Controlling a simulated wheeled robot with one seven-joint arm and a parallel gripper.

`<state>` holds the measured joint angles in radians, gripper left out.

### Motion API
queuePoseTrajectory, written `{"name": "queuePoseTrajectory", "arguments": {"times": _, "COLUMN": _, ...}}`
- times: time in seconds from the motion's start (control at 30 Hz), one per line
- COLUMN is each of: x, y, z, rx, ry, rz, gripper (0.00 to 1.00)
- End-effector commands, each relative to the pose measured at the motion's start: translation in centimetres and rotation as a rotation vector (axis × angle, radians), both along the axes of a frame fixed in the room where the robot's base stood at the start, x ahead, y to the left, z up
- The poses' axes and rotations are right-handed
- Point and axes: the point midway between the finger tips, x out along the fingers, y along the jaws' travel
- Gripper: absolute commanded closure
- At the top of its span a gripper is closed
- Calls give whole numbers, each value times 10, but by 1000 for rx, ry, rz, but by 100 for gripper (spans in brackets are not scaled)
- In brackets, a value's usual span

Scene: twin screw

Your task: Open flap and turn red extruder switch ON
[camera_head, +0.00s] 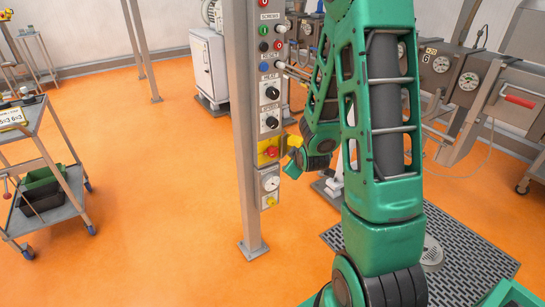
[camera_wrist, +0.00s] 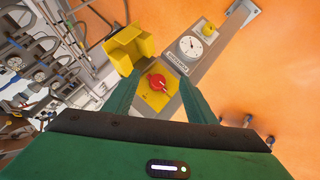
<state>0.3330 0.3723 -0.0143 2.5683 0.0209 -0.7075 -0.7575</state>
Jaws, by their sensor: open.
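The red extruder switch (camera_wrist: 157,82) sits on a yellow plate (camera_wrist: 153,97) on the grey control panel. It also shows in the head view (camera_head: 271,152). The yellow flap (camera_wrist: 131,46) stands swung out beside the switch, so the switch is uncovered; it shows in the head view too (camera_head: 296,140). My gripper (camera_wrist: 160,86) is open. Its two green fingers lie either side of the switch in the wrist view, with nothing seen between them but the switch and plate. I cannot tell if they touch the panel. In the head view the fingers are hard to make out.
A white dial (camera_wrist: 190,46) and a yellow button (camera_wrist: 209,28) are on the panel close to the switch. Black knobs (camera_head: 270,122) are above it. A grey post (camera_head: 244,130) carries the panel. A cart (camera_head: 42,190) stands at left; the orange floor between is clear.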

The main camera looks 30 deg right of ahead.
Motion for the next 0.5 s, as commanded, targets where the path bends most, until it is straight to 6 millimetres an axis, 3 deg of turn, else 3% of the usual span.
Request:
{"name": "queuePoseTrajectory", "arguments": {"times": 0.03, "x": 8, "y": 3, "z": -12, "rx": -28, "ry": -27, "rz": 31, "gripper": 49}}
{"name": "queuePoseTrajectory", "arguments": {"times": 0.2, "x": 30, "y": 13, "z": -30, "rx": -148, "ry": -158, "rz": 118, "gripper": 49}}
{"name": "queuePoseTrajectory", "arguments": {"times": 0.5, "x": 38, "y": 24, "z": -42, "rx": -306, "ry": -331, "rz": 170, "gripper": 49}}
